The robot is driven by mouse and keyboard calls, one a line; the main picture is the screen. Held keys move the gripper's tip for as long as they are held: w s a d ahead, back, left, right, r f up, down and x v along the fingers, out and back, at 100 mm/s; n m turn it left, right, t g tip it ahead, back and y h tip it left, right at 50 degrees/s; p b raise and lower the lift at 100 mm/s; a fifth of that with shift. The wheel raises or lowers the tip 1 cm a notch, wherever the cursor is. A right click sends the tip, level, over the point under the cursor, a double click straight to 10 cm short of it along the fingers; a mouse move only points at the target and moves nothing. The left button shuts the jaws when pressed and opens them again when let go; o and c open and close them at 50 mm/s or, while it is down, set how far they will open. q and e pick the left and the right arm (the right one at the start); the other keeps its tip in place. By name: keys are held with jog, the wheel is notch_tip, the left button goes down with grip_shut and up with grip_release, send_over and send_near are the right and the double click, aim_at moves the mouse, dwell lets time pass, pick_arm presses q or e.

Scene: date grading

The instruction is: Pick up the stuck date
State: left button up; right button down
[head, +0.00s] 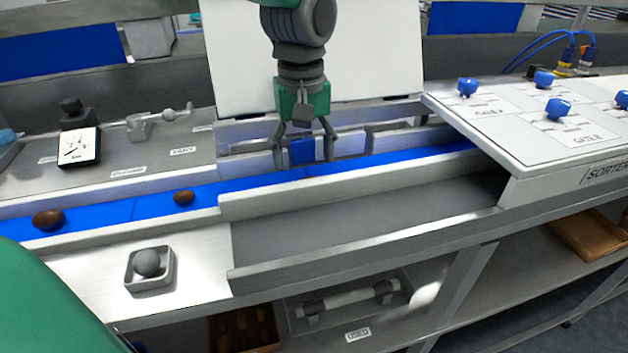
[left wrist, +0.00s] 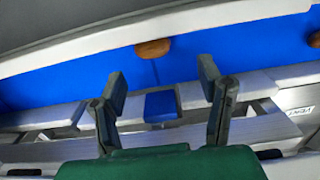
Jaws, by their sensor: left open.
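My left gripper (head: 304,157) hangs above the far side of the blue belt (head: 240,187), its two fingers spread and empty. In the left wrist view, one brown date (left wrist: 152,48) lies on the belt against the grey rail, beyond the open fingertips (left wrist: 161,82) and apart from them. I cannot see this date in the head view, where the raised near rail (head: 350,180) covers that part of the belt. Two other dates, a nearer one (head: 48,220) and a smaller-looking one (head: 183,197), lie on the belt to the left. My right gripper is out of view.
A small blue block (left wrist: 160,105) stands at the belt's far side, between the fingers in the picture. A white panel (head: 340,50) rises behind the gripper. The sorter panel with blue knobs (head: 558,107) is at right. A grey ball sits in a square holder (head: 150,282) in front.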

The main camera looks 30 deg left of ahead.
aim_at(309, 177)
pick_arm(q)
jog(key=f, duration=0.2)
jog(key=s+f+p, duration=0.1)
jog(key=shift+a+f, duration=0.15)
jog(key=shift+a, duration=0.2)
jog(key=d, duration=0.1)
jog(key=d+f, duration=0.1)
jog(key=d, duration=0.1)
jog(key=shift+w+d+f, duration=0.15)
jog(key=shift+w+d, duration=0.15)
jog(key=shift+w, duration=0.1)
jog(key=shift+a, duration=0.2)
jog(key=shift+s+a, duration=0.1)
jog(key=shift+a, duration=0.15)
jog(key=c, duration=0.7)
jog(key=shift+s+a, duration=0.1)
jog(key=shift+a, duration=0.4)
jog(key=shift+c, duration=1.4)
jog(key=shift+d, duration=0.1)
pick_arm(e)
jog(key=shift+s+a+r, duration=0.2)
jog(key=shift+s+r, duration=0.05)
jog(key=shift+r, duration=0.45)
